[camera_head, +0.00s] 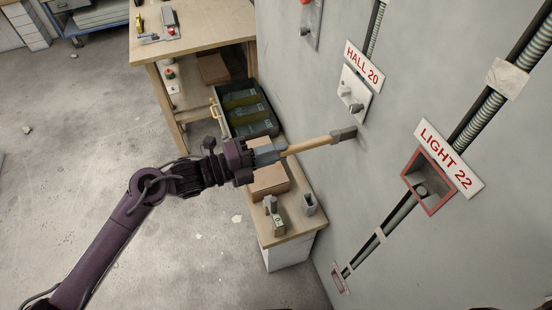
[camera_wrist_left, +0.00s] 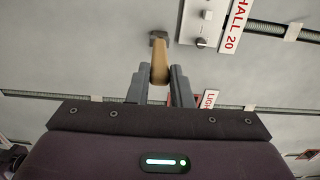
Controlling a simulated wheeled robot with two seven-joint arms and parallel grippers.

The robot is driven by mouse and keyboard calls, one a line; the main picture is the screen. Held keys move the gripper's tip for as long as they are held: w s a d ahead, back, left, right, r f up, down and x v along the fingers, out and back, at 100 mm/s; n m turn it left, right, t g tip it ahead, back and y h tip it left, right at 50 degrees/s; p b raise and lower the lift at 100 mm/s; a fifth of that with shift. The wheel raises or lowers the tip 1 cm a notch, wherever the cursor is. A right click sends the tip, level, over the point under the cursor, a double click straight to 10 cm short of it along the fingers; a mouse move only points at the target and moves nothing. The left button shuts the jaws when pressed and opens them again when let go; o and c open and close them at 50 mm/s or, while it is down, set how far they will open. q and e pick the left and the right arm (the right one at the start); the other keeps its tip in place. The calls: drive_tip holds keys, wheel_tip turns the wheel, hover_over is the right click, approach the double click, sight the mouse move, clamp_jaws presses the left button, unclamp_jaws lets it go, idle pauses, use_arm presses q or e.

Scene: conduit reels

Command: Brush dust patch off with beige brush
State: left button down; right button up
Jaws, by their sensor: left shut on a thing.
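My left gripper (camera_head: 268,153) is shut on the beige brush (camera_head: 315,144), which points out toward the wall. The brush's grey head (camera_head: 344,134) is at or very near the wall, below the HALL 20 plate; I cannot tell if it touches. In the left wrist view the brush (camera_wrist_left: 159,66) stands between the two fingers (camera_wrist_left: 160,84), its dark head at the wall. A faint dusty smudge (camera_head: 364,147) shows on the wall just beside the head; its extent is unclear. My right gripper is not in view.
The HALL 20 switch plate (camera_head: 354,92) is above the brush head. The red-framed LIGHT 22 box (camera_head: 428,181) and conduits (camera_head: 400,213) are to the right. A low shelf (camera_head: 292,223) with boxes stands below the arm, and a wooden workbench (camera_head: 188,41) is behind. Open floor lies left.

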use_arm(q)
drive_tip(key=s+d+p, duration=0.1)
drive_tip(key=s+d, duration=0.2)
drive_tip(key=s, duration=0.6)
drive_tip(key=shift+s, duration=0.2)
idle(1.6)
drive_tip(key=shift+a+p, duration=0.1)
drive_tip(key=shift+p, duration=0.2)
drive_tip(key=p+v, duration=0.1)
drive_tip(key=v, duration=0.7)
drive_tip(key=shift+a, duration=0.4)
drive_tip(key=shift+s+r, duration=0.1)
idle(0.7)
